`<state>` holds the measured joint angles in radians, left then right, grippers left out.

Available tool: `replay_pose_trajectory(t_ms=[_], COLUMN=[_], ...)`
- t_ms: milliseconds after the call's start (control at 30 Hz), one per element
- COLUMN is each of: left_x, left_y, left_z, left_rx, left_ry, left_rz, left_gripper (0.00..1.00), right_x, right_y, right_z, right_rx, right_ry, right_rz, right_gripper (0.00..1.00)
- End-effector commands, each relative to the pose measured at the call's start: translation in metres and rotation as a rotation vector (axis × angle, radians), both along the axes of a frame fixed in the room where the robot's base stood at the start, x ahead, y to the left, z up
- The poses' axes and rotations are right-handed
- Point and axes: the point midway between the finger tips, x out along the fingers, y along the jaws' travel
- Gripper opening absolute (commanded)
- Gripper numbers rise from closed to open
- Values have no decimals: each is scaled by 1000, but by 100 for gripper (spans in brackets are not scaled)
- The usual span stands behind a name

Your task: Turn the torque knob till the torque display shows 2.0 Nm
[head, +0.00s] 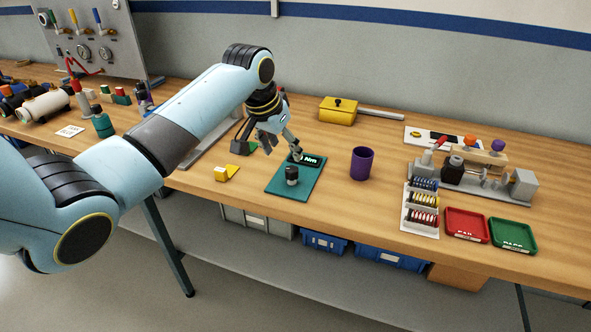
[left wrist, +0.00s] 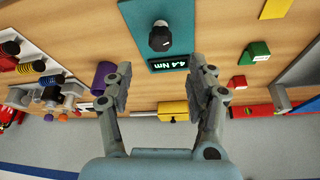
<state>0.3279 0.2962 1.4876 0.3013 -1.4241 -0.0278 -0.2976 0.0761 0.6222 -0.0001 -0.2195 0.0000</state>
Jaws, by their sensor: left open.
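The black torque knob (head: 292,174) stands on a teal plate (head: 290,193) on the bench. It also shows at the top of the left wrist view (left wrist: 160,40). The torque display (head: 313,160) is at the plate's back edge, partly hidden by a finger in the head view. In the left wrist view the display (left wrist: 168,64) is upside down and appears to read 4.4 Nm. My left gripper (head: 282,150) is open and empty, behind the knob and apart from it, with its fingers spread to either side of the display in the wrist view. My right gripper is not in view.
A purple cup (head: 361,163) stands right of the plate, and a yellow block (head: 225,174) lies to its left. A yellow box (head: 338,110) is behind. A ring rack (head: 421,210), red tray (head: 466,224) and green tray (head: 513,234) are at right. Bench around the plate is clear.

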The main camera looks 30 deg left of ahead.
Motion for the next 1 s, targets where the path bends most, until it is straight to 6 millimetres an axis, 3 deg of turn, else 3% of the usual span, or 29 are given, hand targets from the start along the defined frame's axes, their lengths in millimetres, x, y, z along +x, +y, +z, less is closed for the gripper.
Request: replay_pose_trajectory(t_ms=[200, 400, 833, 1000], left_x=[17, 28, 31, 31], left_y=[-1, 0, 0, 0], left_z=[-43, -70, -79, -79], left_rx=[-1, 0, 1, 1], left_ry=[4, 3, 1, 1], left_rz=[1, 0, -1, -1], left_gripper=[57, 57, 56, 34], right_x=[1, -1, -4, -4], right_y=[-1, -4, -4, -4], right_z=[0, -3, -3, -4], right_rx=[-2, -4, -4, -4], right_ry=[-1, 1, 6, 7], right_rz=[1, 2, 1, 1], right_gripper=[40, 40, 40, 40])
